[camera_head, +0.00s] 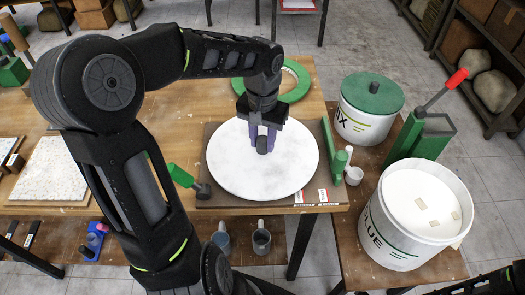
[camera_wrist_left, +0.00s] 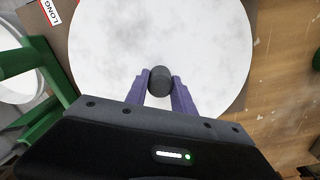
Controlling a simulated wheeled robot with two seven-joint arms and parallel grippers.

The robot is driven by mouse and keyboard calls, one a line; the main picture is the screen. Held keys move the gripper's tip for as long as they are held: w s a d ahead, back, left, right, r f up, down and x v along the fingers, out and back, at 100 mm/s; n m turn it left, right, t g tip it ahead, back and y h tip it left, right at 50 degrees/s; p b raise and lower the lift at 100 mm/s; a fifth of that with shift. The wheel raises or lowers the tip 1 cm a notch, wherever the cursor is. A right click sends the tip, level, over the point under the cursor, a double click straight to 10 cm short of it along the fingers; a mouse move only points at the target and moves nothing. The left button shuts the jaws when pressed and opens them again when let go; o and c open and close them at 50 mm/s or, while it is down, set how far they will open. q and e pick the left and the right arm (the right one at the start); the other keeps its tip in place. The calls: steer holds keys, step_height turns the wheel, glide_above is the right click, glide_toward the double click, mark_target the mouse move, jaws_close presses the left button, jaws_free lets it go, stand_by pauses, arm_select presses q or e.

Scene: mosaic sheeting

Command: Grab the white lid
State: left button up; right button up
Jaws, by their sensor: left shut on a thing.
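The white lid (camera_head: 235,170) is a large round disc with a dark knob (camera_head: 262,146) near its middle. It lies flat over a dark board (camera_head: 213,202) on the wooden table; whether it touches the board I cannot tell. My left gripper (camera_head: 263,139) comes down from above with its purple fingers closed on the sides of the knob. In the left wrist view the knob (camera_wrist_left: 160,80) sits between both fingertips, over the lid (camera_wrist_left: 205,45). My right gripper does not show; only dark parts of my body are at the bottom right corner.
A green ring (camera_head: 293,88) lies behind the lid. On the right stand an open white bucket (camera_head: 395,240), a bucket with a green lid (camera_head: 366,125) and a green holder (camera_head: 430,135). A green-handled tool (camera_head: 180,175) is left of the board. Two mugs (camera_head: 261,238) stand below.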

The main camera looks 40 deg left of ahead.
mark_target(262, 139)
arm_select(q)
jaws_close()
steer(key=shift+r, duration=0.1)
step_height(262, 139, up, 10)
steer(key=shift+f+b, duration=0.1)
steer(key=shift+b, duration=0.4)
